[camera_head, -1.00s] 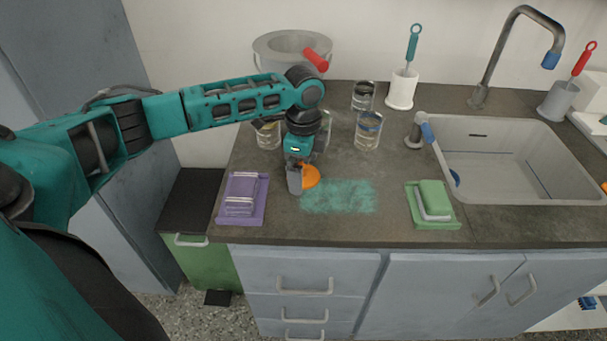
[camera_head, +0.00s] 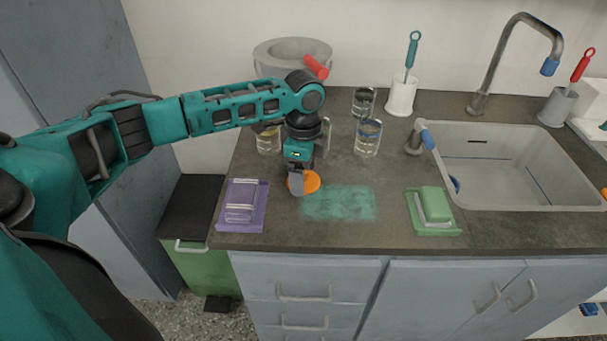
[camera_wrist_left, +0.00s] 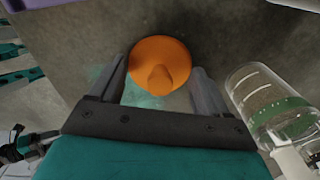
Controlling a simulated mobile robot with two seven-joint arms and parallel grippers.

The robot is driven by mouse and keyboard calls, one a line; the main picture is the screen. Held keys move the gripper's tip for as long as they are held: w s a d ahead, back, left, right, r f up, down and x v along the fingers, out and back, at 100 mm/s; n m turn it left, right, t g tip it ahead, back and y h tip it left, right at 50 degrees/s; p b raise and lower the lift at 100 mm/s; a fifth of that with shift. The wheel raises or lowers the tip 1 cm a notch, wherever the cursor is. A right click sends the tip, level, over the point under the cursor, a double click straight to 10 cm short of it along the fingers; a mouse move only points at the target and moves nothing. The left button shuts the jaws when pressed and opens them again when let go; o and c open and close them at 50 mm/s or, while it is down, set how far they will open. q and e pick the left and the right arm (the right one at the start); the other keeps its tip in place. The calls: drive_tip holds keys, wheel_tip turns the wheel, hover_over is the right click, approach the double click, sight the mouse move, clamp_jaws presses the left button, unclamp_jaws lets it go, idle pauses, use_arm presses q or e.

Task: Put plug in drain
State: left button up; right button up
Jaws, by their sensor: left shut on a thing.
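The orange plug (camera_head: 309,182), a round disc with a knob, is at my left gripper (camera_head: 298,182) over the counter, left of the teal patch. In the left wrist view the plug (camera_wrist_left: 158,65) has its knob between the two fingers of my left gripper (camera_wrist_left: 162,88), which is shut on it. I cannot tell whether the plug still touches the counter. The sink (camera_head: 500,165) is at the right of the counter. Its drain hole is not clearly visible. My right gripper is not in view.
A purple tray (camera_head: 225,221) and a green tray with a sponge (camera_head: 437,229) flank the teal patch (camera_head: 340,203). Glasses (camera_head: 368,137) stand behind it. A short tap (camera_head: 415,140) and a tall faucet (camera_head: 480,100) stand by the sink.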

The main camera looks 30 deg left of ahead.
use_arm(q)
wheel_tip(320, 180, up, 20)
drive_tip(key=p, duration=0.2)
drive_tip(key=shift+f+p, duration=0.2)
drive_tip(key=shift+p, duration=0.15)
drive_tip(key=shift+w, duration=0.1)
